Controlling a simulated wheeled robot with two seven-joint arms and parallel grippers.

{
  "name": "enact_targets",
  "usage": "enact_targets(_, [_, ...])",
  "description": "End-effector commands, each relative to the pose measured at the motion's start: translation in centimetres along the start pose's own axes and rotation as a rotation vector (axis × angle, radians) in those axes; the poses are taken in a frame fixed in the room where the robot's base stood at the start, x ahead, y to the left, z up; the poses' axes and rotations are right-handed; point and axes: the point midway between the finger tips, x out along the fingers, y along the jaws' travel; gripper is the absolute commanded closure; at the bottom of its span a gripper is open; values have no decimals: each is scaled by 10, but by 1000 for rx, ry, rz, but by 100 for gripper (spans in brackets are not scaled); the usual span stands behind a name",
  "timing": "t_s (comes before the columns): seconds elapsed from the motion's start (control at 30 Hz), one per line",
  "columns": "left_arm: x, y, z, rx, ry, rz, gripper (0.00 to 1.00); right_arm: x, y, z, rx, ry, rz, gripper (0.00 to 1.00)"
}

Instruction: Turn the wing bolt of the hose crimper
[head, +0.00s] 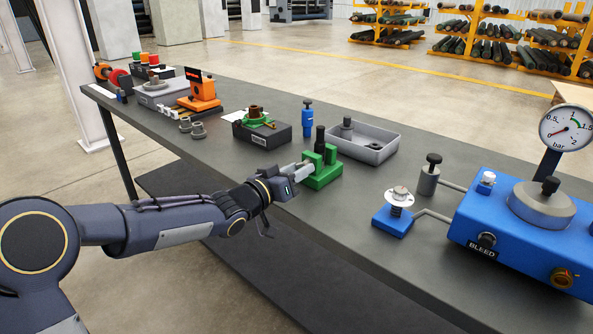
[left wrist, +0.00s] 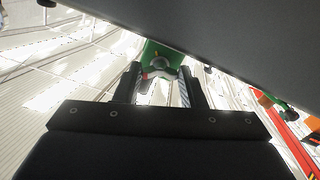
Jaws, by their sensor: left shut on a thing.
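The hose crimper appears to be the green clamp-like block (head: 322,176) near the front edge of the table, with a black upright cylinder (head: 320,140) standing at it. My left gripper (head: 303,169) reaches its left side, fingers level. In the left wrist view the green block (left wrist: 152,50) is straight ahead, and a dark round part with a grey ring, which I take as the wing bolt (left wrist: 159,63), sits between the fingertips (left wrist: 160,82). The fingers are shut on it and hide most of its shape. A small red mark (left wrist: 145,76) shows beside it. My right gripper is out of view.
A grey tray (head: 377,154) and a blue bottle-like part (head: 307,120) stand behind the crimper. A black box with a green and brown fitting (head: 262,130) is to the left. A blue pump unit with a gauge (head: 520,235) is to the right. The table's front edge runs close below the gripper.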

Motion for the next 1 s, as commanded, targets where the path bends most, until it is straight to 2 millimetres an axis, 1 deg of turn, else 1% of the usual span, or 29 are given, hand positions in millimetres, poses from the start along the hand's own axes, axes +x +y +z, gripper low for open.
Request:
enact_targets(0.03, [0, 0, 0, 0, 1, 0, 60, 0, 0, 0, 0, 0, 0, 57])
enact_targets(0.17, [0, 0, 0, 1, 1, 0, 43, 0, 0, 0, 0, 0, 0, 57])
enact_targets(0.4, [0, 0, 0, 1, 0, 0, 42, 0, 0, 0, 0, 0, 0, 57])
enact_targets(0.5, [-4, 0, -1, 1, 0, -1, 42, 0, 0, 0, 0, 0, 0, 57])
enact_targets(0.57, [-10, -1, -1, 1, 0, -2, 42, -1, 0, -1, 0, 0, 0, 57])
enact_targets(0.8, [-51, -1, -2, 2, 1, -4, 42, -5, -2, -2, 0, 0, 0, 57])
enact_targets(0.9, [-65, -1, -1, 1, 1, -3, 42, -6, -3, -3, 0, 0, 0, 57])
enact_targets(1.0, [-74, 0, -1, 1, 0, -2, 42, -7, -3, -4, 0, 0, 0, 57])
